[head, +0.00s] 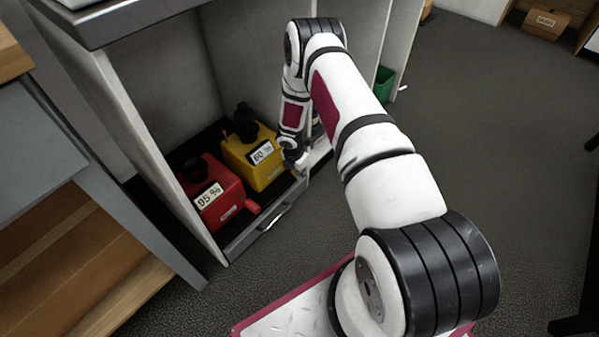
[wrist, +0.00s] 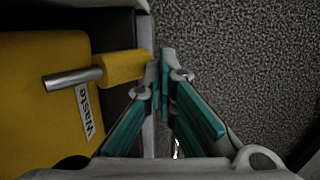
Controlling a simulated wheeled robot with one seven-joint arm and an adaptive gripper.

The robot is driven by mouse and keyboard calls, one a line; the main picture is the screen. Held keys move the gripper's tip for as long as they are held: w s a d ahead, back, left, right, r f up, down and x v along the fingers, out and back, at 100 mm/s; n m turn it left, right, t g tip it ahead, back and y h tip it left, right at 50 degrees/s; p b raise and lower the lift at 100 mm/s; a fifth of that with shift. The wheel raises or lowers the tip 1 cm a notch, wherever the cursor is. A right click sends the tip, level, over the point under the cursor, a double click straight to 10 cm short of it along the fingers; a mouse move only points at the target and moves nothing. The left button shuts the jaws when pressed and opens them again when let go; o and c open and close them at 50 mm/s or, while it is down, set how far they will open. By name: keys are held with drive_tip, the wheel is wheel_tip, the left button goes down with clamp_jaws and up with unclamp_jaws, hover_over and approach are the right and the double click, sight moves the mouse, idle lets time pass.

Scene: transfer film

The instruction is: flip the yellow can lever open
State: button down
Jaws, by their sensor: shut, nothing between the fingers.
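The yellow can (head: 266,178) stands in the low cabinet compartment, with a black cap on top and a label on its front. In the wrist view the yellow can (wrist: 35,115) fills the left side, with a "Waste" label. Its lever is a silver rod with a yellow grip (wrist: 124,66) that points right, toward my gripper. My gripper (wrist: 163,62) is shut and empty, its fingertips just right of the grip's end; I cannot tell whether they touch. In the head view my gripper (head: 299,162) is beside the can's right side, and my arm hides part of that area.
A red can (head: 221,206) marked 95 % stands to the left of the yellow can, its red lever sticking out at the front. Both stand in a tray with a front handle (head: 275,221). Cabinet walls (head: 150,165) close in the left and back. Open floor lies to the right.

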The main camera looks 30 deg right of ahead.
drive_tip(key=shift+w+f, duration=0.2)
drive_tip(key=shift+f, duration=0.2)
drive_tip(key=shift+r, duration=0.1)
idle(0.4)
